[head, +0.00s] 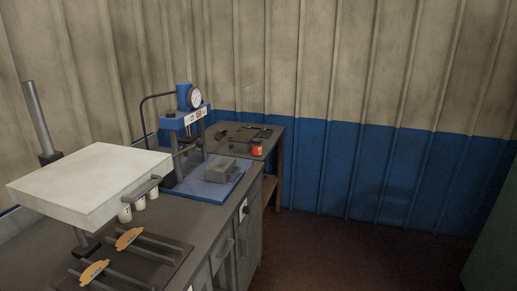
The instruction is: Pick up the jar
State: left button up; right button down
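A small orange-red jar (257,147) with a dark top stands upright near the front right corner of a dark table (276,134) at the back, in the head view. It looks small and its label cannot be read. Neither of my grippers shows in the head view, and nothing is seen touching the jar.
A blue press with a gauge (195,97) stands before the back table, with a grey block (228,171) on its blue base. A white box-like plate (92,182) overhangs the bench at left. Orange pieces (129,238) lie on rods. The floor (340,250) at right is clear.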

aim_at(257, 148)
jog(key=i+l, duration=0.2)
jog(key=i, duration=0.3)
jog(key=i+l, duration=0.2)
jog(key=i, duration=0.25)
